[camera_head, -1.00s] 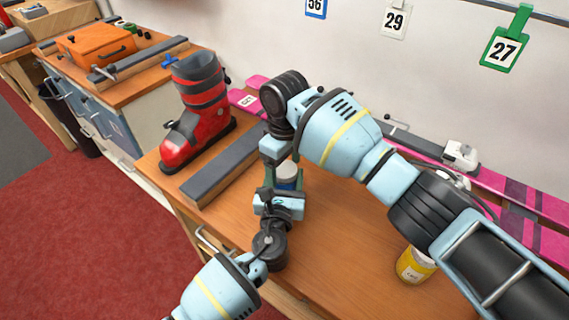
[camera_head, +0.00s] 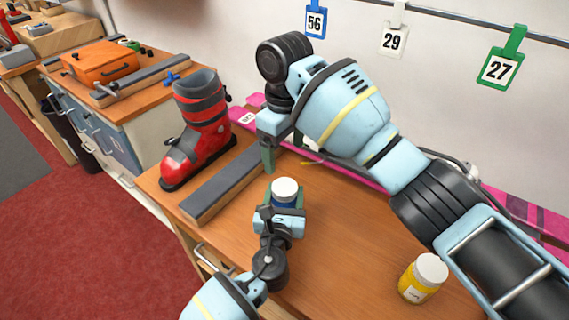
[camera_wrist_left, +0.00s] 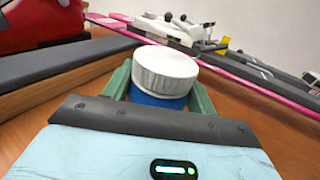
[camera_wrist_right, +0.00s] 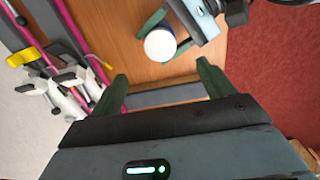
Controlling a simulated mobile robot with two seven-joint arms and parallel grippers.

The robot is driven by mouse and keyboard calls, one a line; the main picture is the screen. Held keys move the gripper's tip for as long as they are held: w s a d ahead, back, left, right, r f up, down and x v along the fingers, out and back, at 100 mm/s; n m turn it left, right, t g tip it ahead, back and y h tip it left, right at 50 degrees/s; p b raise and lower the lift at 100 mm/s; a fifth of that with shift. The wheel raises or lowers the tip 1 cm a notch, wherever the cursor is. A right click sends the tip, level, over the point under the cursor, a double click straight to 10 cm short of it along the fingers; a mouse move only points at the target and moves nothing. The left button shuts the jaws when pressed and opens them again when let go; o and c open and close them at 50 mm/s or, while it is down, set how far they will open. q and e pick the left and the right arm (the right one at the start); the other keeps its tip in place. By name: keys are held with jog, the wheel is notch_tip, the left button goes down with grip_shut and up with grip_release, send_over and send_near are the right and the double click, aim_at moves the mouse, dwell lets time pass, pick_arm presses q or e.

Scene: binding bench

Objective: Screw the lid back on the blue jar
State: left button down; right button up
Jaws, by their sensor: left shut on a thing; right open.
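The blue jar (camera_head: 284,203) stands upright on the bench with the white lid (camera_head: 285,187) on top. In the left wrist view the lid (camera_wrist_left: 166,70) sits level over the blue body (camera_wrist_left: 157,99); I cannot tell how tight it is. My left gripper (camera_head: 284,207) is shut around the jar's body, a green finger on either side. My right gripper (camera_head: 270,150) is open and empty, above and behind the jar in the head view. In the right wrist view the lid (camera_wrist_right: 160,45) shows beyond the open fingers (camera_wrist_right: 164,78), apart from them.
A yellow jar (camera_head: 416,283) with a white lid stands at the bench's right. A grey-topped wooden beam (camera_head: 222,186) and a red ski boot (camera_head: 200,125) are left of the blue jar. Pink skis (camera_head: 515,210) lie along the wall. The bench between the jars is clear.

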jog(key=shift+r, duration=0.8)
pick_arm(q)
jog(key=shift+c, duration=2)
grip_release()
jog(key=shift+s, duration=0.1)
jog(key=s, duration=0.5)
jog(key=s+a, duration=0.1)
jog(key=s, duration=0.1)
jog(key=shift+s, duration=0.3)
pick_arm(e)
jog(key=shift+r, duration=0.65)
pick_arm(q)
jog(key=shift+a, duration=0.1)
pick_arm(e)
jog(key=shift+s, duration=0.1)
